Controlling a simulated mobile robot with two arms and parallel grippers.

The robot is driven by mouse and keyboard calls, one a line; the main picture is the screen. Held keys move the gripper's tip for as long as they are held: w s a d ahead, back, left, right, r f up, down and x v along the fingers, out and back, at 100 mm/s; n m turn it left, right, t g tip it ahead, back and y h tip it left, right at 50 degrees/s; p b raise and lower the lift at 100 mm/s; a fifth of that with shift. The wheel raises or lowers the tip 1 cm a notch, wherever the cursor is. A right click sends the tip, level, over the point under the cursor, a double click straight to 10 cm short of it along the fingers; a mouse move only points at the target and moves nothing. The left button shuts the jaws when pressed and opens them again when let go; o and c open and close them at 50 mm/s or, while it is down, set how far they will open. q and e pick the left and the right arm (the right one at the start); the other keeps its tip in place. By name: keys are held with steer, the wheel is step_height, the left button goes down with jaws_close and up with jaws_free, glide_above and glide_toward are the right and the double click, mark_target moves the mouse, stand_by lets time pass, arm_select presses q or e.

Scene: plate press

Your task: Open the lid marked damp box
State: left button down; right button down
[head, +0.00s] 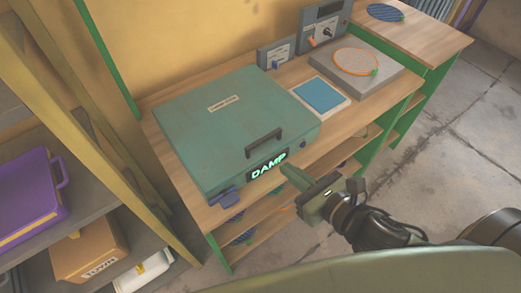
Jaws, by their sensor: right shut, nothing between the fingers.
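The damp box (205,135) is a large teal case on the wooden bench. Its lid is shut and has a dark handle (264,142) near the front edge and a small label on top. A lit sign on its front reads "DAMP" (268,166). A blue latch or tab (222,197) sticks out at the front left corner. My right gripper (289,169) is in front of the box, just right of the sign, with its fingers shut and empty. It looks apart from the handle; whether it touches the front is unclear. My left gripper is not in view.
Right of the box lie a blue pad (320,95) and a grey slab (372,75) with an orange-rimmed disc (356,61). Control boxes (322,27) stand behind. A shelf on the left holds a purple case (28,198) and a brown box (90,250). Floor is clear at right.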

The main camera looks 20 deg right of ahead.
steer(key=x, duration=1)
steer(key=shift+p, duration=0.35)
steer(key=shift+d, duration=0.1)
